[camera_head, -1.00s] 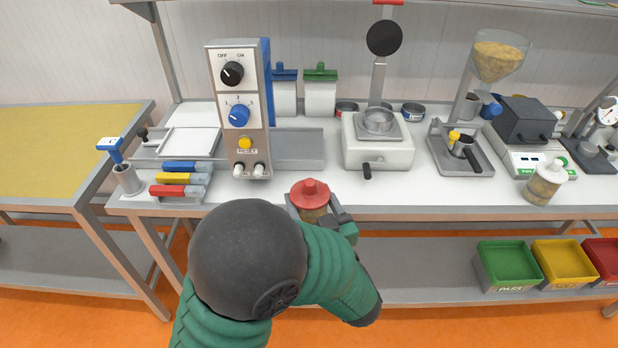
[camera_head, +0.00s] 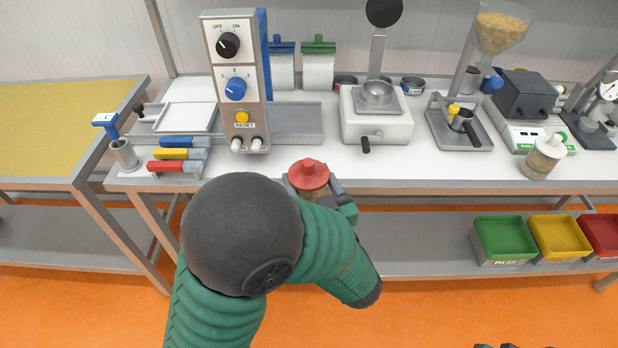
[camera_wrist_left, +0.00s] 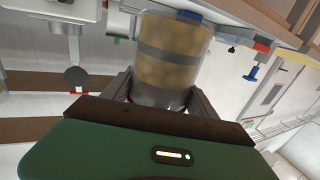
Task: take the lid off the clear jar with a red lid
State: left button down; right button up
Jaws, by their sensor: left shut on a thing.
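The clear jar (camera_wrist_left: 172,62) holds round tan contents and fills the upper middle of the left wrist view. In the head view its red lid (camera_head: 308,174) is on top, at the front edge of the bench; the jar body is mostly hidden by my left arm. My left gripper (camera_head: 322,192) is shut on the jar, with a finger on each side of it in the left wrist view (camera_wrist_left: 160,97). Small dark tips, probably my right gripper (camera_head: 510,346), show at the bottom edge of the head view, apart from the jar.
A control box (camera_head: 236,85) with knobs stands behind the jar. A grey-white device (camera_head: 377,128) with a bowl stands to the right. Another pale-lidded jar (camera_head: 543,158) stands at the right of the bench. Green, yellow and red bins (camera_head: 503,240) sit on the lower shelf.

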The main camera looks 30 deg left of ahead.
aim_at(318, 169)
pick_arm(q)
jog(key=shift+w+r, duration=0.15)
jog(key=shift+w, duration=0.05)
jog(key=w+m+t+h+p, duration=0.2)
jog(key=w+p, duration=0.1)
jog(key=shift+d, duration=0.2)
jog(key=w+m+t+h, duration=0.1)
jog(key=w+d+f+m+t+h+p, duration=0.1)
jog(key=shift+f+h, duration=0.2)
jog(key=shift+h, duration=0.1)
jog(key=d+f+m+t+h+p, duration=0.3)
jog(key=d+f+m+h, duration=0.3)
jog(key=f+h, duration=0.3)
jog(key=shift+f+h+p, duration=0.2)
jog(key=shift+h+p, duration=0.1)
jog(key=shift+p, duration=0.05)
